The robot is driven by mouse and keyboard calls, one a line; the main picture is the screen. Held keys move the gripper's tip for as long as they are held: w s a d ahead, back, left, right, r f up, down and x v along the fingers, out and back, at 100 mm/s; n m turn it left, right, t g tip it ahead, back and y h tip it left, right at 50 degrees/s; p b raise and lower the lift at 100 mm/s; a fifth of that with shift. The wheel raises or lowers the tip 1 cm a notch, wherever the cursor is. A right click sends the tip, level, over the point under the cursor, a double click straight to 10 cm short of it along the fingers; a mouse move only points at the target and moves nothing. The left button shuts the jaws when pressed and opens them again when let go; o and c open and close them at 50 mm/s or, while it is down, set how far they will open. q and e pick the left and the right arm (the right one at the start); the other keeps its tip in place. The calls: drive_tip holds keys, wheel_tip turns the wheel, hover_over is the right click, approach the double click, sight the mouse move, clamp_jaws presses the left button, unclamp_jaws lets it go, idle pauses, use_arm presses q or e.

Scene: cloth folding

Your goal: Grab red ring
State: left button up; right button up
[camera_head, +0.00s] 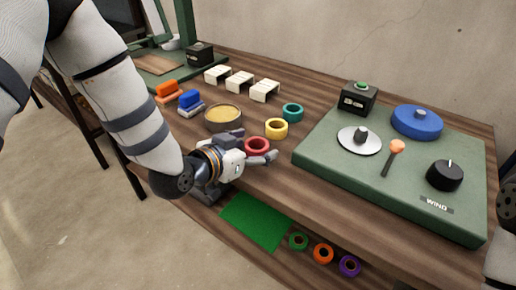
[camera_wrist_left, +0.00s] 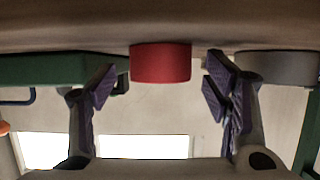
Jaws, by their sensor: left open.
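The red ring (camera_head: 257,144) lies on the wooden table near its front edge, in front of the yellow ring. My left gripper (camera_head: 252,148) is open right at it, with a fingertip on either side in the picture. In the left wrist view, the red ring (camera_wrist_left: 160,63) shows centred ahead of the open jaws (camera_wrist_left: 160,88), with space on both sides. It looks not gripped; whether a finger touches it I cannot tell. My right gripper is not in view.
A yellow ring (camera_head: 277,128) and a teal ring (camera_head: 293,112) lie behind the red one. A round tan-topped container (camera_head: 223,117) stands to the left, a green panel (camera_head: 330,166) with knobs to the right. Several rings, including an orange one (camera_head: 323,253), lie on a lower shelf.

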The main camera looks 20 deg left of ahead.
use_arm(q)
drive_tip(key=shift+w, duration=0.1)
drive_tip(key=c, duration=1)
drive_tip(key=shift+c, duration=0.2)
drive_tip(key=shift+r, duration=0.15)
